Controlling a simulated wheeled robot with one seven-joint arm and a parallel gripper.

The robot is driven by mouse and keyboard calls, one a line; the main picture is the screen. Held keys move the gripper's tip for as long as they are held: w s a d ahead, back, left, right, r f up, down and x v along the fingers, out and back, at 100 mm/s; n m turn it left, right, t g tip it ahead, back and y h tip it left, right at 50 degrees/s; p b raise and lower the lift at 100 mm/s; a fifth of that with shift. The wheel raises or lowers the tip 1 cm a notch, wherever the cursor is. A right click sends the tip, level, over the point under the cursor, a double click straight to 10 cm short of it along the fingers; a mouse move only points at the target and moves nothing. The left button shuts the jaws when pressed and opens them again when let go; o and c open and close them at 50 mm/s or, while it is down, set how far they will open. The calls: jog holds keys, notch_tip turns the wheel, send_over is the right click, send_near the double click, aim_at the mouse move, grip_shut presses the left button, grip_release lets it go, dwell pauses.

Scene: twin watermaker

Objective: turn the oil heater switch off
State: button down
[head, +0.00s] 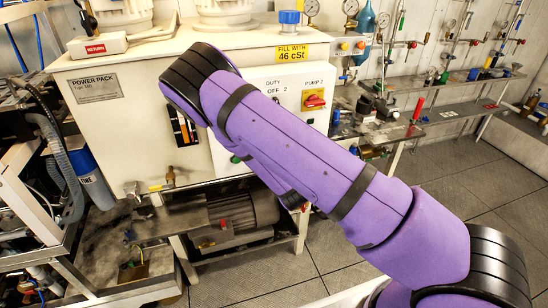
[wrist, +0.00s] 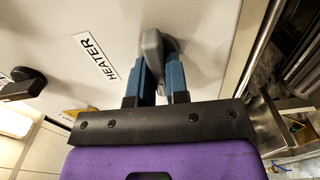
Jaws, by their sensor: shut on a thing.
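The heater switch (wrist: 153,45) is a grey lever handle on a pale panel, beside a white label reading HEATER (wrist: 96,56) in the wrist view. My gripper (wrist: 161,76) has two blue fingers, one on each side of the lever, and is shut on it. The lever lies roughly in line with the fingers. The switch's marked positions cannot be read. In the head view my purple arm crosses in front of the cream power pack cabinet (head: 110,130), and it hides my gripper and the heater switch.
A red and yellow rotary switch (head: 315,99) labelled PUMP 2 sits on the cabinet's front panel. A dark knob (wrist: 22,85) is left of the label in the wrist view. A motor (head: 240,213) lies under the cabinet. Clear floor (head: 440,165) lies at the right.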

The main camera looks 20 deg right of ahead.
jog(key=shift+f+n, duration=0.1)
jog(key=shift+n, duration=0.2)
jog(key=c, duration=1.1)
grip_release()
jog(key=shift+s, duration=0.15)
jog(key=s, duration=1)
jog(key=shift+s, duration=0.3)
